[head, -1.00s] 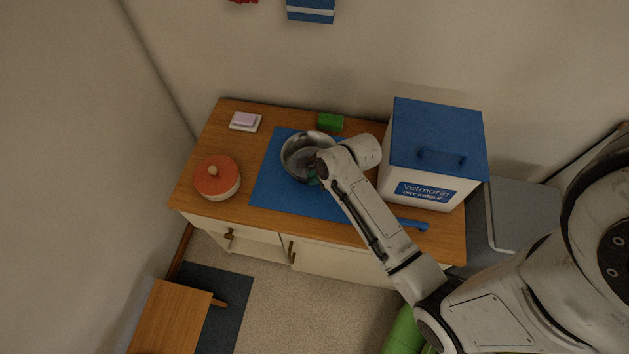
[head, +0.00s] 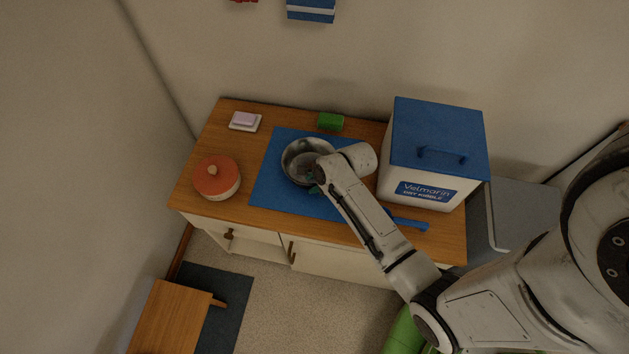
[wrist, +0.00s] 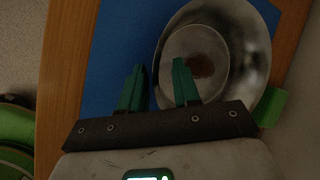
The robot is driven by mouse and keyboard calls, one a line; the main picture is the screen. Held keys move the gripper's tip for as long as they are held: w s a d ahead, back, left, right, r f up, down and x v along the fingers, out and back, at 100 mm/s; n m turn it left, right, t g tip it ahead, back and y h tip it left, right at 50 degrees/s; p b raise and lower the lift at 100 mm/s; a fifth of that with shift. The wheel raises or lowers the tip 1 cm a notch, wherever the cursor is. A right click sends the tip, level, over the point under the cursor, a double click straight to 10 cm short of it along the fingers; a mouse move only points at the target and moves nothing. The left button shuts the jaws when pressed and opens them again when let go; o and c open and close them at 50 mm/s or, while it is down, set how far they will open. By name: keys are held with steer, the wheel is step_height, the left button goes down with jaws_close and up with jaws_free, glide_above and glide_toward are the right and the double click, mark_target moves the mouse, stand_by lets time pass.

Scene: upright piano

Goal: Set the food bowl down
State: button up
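The food bowl (head: 293,150) is a round, shiny metal bowl. It appears to rest upright on the blue mat (head: 270,188) on the wooden cabinet top. In the wrist view the bowl (wrist: 255,50) has a brown patch on its inside bottom. My gripper (wrist: 158,68) has two green fingers standing apart, with the bowl's near rim between them. One finger is over the inside of the bowl, the other outside over the mat. A gap shows between the fingers and the rim. In the head view my wrist hides the bowl's right side and most of the fingers.
A white kibble bin (head: 420,188) with a blue lid stands right of the mat. A blue-handled item (head: 410,224) lies before it. An orange-lidded pot (head: 217,178) stands left, a green block (head: 330,121) behind, and a pink-topped block (head: 244,119) back left.

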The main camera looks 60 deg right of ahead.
steer(key=a+v, duration=0.1)
steer(key=v, duration=1.1)
steer(key=s+a+r+n+g, duration=0.1)
steer(key=s+a+n, duration=0.3)
steer(key=n, duration=0.8)
steer(key=s+a+r+n+g, duration=0.1)
steer(key=s+a+n+g, duration=0.2)
steer(key=n, duration=1)
steer(key=s+a+p, duration=0.1)
steer(key=s+a, duration=0.1)
steer(key=a, duration=0.1)
steer(key=shift+a+r+g+h, duration=0.15)
steer(key=shift+a+g+h, duration=0.2)
steer(key=shift+g+h, duration=0.05)
